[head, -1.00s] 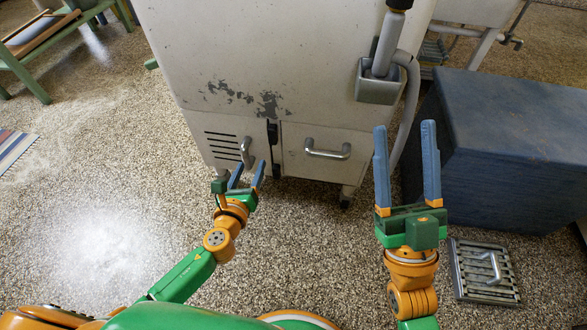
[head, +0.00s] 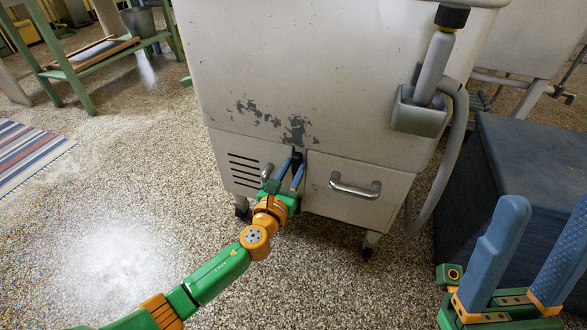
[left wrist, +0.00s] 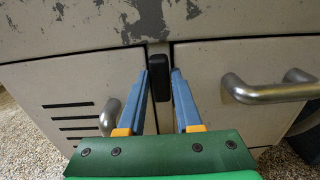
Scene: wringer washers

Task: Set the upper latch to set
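The upper latch is a small black piece (left wrist: 159,76) at the top of the gap between the washer's two lower doors. It also shows in the head view (head: 297,154), partly behind my gripper. My left gripper (left wrist: 160,72) has its blue fingers open, one on each side of the latch. I cannot tell whether they touch it. In the head view my left gripper (head: 291,168) is at the door gap. My right gripper (head: 541,215) is open and empty at the lower right.
The left door has vent slots and a metal handle (left wrist: 110,117); the right door has a metal handle (head: 355,187). A grey holder (head: 418,118) with a hose hangs on the washer (head: 320,60). A dark blue box (head: 535,160) stands at right.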

